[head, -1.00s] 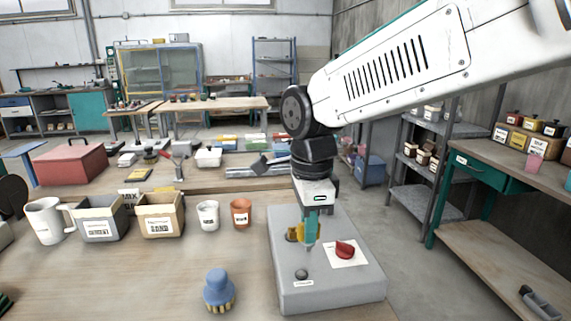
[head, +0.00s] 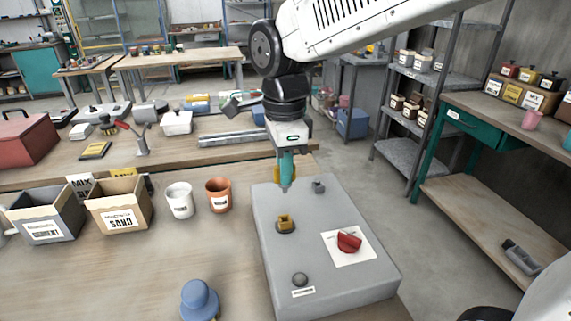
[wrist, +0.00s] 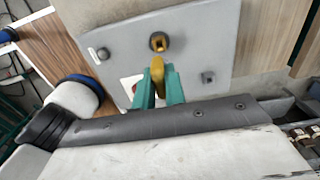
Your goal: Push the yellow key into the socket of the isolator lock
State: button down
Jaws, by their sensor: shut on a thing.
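The isolator lock (head: 285,224) is a brass-yellow block on a round dark base, on top of a grey box (head: 310,212). In the wrist view the lock (wrist: 159,40) shows a dark socket. My gripper (head: 286,187), with teal fingers, is over the box's far end, beyond the lock. It is shut on the yellow key (head: 278,173), partly hidden behind the fingers in the head view. In the wrist view the key (wrist: 157,67) sticks out between the fingertips, just below the lock in the picture and apart from it. Its height above the box is hard to tell.
On the box are a red rotary switch (head: 349,241) on a white plate, a dark knob (head: 299,279) and a small grey block (head: 318,186).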

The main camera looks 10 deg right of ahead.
aim_at(285, 192)
jog(key=shift+s+f, duration=0.1)
jog(key=shift+f, duration=2.8)
jog(key=shift+f, duration=1.55)
jog(key=c, duration=1.4)
grip_release()
jog(key=shift+o, duration=0.2)
notch_tip(285, 192, up, 8)
jog(key=shift+f, duration=0.1)
